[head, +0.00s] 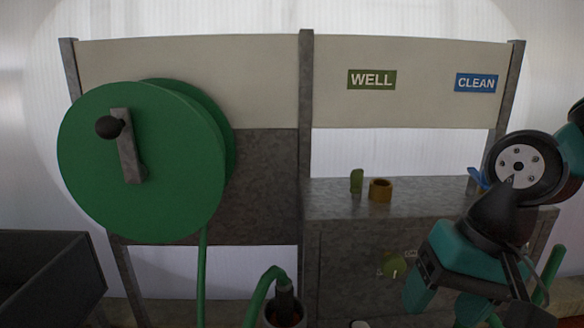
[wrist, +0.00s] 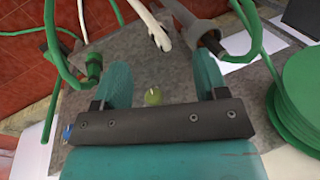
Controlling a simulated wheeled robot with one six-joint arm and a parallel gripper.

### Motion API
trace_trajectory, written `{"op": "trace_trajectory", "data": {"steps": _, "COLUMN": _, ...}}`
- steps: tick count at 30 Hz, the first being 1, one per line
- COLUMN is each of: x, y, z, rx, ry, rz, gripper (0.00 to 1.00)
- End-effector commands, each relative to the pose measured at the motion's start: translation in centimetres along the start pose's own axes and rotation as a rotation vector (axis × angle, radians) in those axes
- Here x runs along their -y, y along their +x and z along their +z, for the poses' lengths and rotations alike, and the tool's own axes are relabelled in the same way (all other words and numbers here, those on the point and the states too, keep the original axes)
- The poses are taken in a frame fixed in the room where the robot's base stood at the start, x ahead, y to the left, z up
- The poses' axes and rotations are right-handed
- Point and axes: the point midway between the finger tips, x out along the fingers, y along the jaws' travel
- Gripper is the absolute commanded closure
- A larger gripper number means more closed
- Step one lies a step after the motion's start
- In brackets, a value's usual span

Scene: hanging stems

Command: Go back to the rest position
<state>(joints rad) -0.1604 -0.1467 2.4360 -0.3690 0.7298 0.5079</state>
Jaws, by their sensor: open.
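My gripper (head: 445,303) is at the lower right of the head view, in front of the grey metal cabinet (head: 350,240). In the wrist view its two teal fingers (wrist: 161,85) stand apart with nothing held between them. My arm hides the cabinet's right side.
A large green hose reel (head: 165,170) stands left. Its green hose (head: 262,290) runs to a dark fitting (head: 286,300). A green piece (head: 356,181) and a brass ring (head: 380,190) sit on the cabinet top. A dark bin (head: 50,275) is far left. Hoses crowd the wrist view.

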Motion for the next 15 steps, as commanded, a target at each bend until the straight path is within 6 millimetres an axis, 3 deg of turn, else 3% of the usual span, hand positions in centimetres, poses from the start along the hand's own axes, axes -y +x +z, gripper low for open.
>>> {"op": "trace_trajectory", "data": {"steps": 3, "x": 1.6, "y": -0.2, "z": 3.5, "rx": 0.011, "ry": -0.327, "rz": -0.042, "gripper": 0.33}}
{"op": "trace_trajectory", "data": {"steps": 8, "x": 2.9, "y": -0.4, "z": 7.7, "rx": 0.017, "ry": -0.73, "rz": -0.098, "gripper": 0.33}}
{"op": "trace_trajectory", "data": {"steps": 9, "x": 3.4, "y": -2.6, "z": 7.2, "rx": 0.017, "ry": -0.705, "rz": -0.094, "gripper": 0.33}}
{"op": "trace_trajectory", "data": {"steps": 15, "x": 4.8, "y": -7.5, "z": 7.0, "rx": 0.018, "ry": -0.697, "rz": -0.092, "gripper": 0.33}}
